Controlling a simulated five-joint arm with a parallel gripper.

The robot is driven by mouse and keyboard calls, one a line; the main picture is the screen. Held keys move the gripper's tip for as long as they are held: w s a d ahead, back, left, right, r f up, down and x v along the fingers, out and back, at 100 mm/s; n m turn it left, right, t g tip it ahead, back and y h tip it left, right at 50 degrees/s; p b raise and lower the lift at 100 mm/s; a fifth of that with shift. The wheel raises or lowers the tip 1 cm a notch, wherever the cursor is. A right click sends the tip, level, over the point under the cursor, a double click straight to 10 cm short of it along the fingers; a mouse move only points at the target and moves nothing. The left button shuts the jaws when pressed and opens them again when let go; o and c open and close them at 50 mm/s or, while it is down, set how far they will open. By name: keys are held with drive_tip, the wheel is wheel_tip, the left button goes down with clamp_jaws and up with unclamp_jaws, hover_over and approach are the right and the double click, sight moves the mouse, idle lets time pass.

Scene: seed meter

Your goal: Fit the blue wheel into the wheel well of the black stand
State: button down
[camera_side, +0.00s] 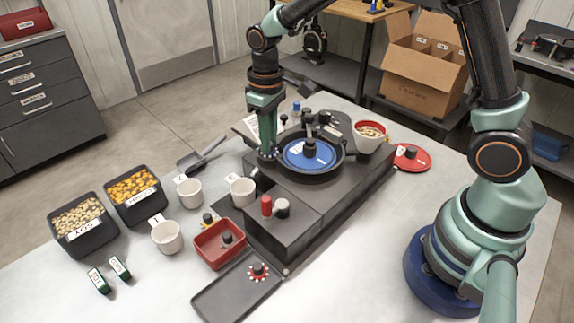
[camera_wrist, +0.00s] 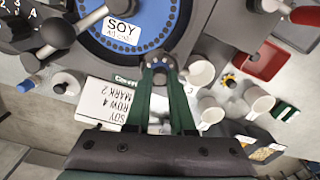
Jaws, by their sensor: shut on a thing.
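The blue wheel (camera_side: 297,158) lies flat inside the round wheel well of the black stand (camera_side: 345,190). In the wrist view the blue wheel (camera_wrist: 152,18) shows a SOY label and a ring of small holes, with the well's dark rim around it. A dark knob and arm stand over its middle. My gripper (camera_side: 268,155) is at the left edge of the well, beside the wheel. In the wrist view my gripper (camera_wrist: 160,70) is shut on a small dark part at the rim, partly hidden by the fingertips. I cannot tell exactly what that part is.
A red wheel (camera_side: 411,158) lies right of the stand, near a red-rimmed white cup (camera_side: 369,138). White mugs (camera_side: 167,237), a red tray (camera_side: 219,246), a dark tray (camera_side: 235,290) and seed bins (camera_side: 84,224) stand left and front. A SOY card (camera_wrist: 105,105) lies behind the stand.

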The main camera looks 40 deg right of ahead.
drive_tip(key=shift+f, duration=0.6)
idle(0.6)
drive_tip(key=c, duration=0.7)
unclamp_jaws()
drive_tip(key=c, duration=0.3)
drive_tip(key=shift+o, duration=0.8)
drive_tip(key=shift+r, duration=3.05)
